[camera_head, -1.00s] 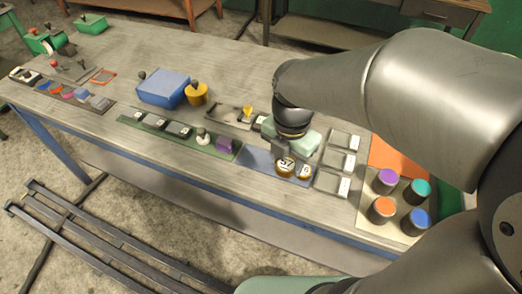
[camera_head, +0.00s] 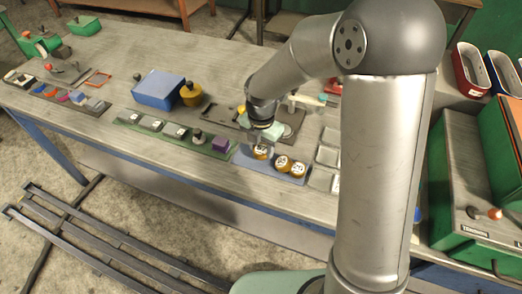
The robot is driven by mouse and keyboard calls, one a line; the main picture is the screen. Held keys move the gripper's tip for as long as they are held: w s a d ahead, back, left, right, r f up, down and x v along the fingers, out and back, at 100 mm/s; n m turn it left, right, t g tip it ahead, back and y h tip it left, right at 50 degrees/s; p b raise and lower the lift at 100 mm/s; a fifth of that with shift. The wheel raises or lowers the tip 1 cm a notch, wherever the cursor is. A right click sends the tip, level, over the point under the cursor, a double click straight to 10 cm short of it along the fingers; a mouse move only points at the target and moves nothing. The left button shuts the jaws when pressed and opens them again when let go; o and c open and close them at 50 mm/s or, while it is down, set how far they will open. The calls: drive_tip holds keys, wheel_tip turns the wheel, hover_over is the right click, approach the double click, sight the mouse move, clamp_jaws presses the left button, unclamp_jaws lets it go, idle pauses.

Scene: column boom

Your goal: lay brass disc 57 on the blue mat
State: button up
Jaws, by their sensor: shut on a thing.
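My gripper (camera_head: 259,143) points down over the left part of the blue mat (camera_head: 257,167). It is shut on brass disc 57 (camera_head: 261,153), a small brass disc with a white numbered face. The number is too small to read surely now, but it reads 57 in the earlier frame. The held disc is at or just above the mat; I cannot tell if it touches. Two other brass discs with white faces lie on the mat to its right, a middle one (camera_head: 282,163) and a right one (camera_head: 298,169). My gripper hides the mat's far left part.
A green strip (camera_head: 157,138) with a purple cube (camera_head: 220,144) lies left of the mat. Pale square trays (camera_head: 326,156) stand to its right, partly behind my arm. A blue box (camera_head: 159,89) and a yellow knobbed pot (camera_head: 191,95) stand farther back.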

sight(261, 148)
drive_tip(key=shift+w+f, duration=0.15)
drive_tip(key=shift+f, duration=1.5)
drive_tip(key=shift+f, duration=0.15)
drive_tip(key=o, duration=0.9)
drive_tip(key=shift+o, duration=0.2)
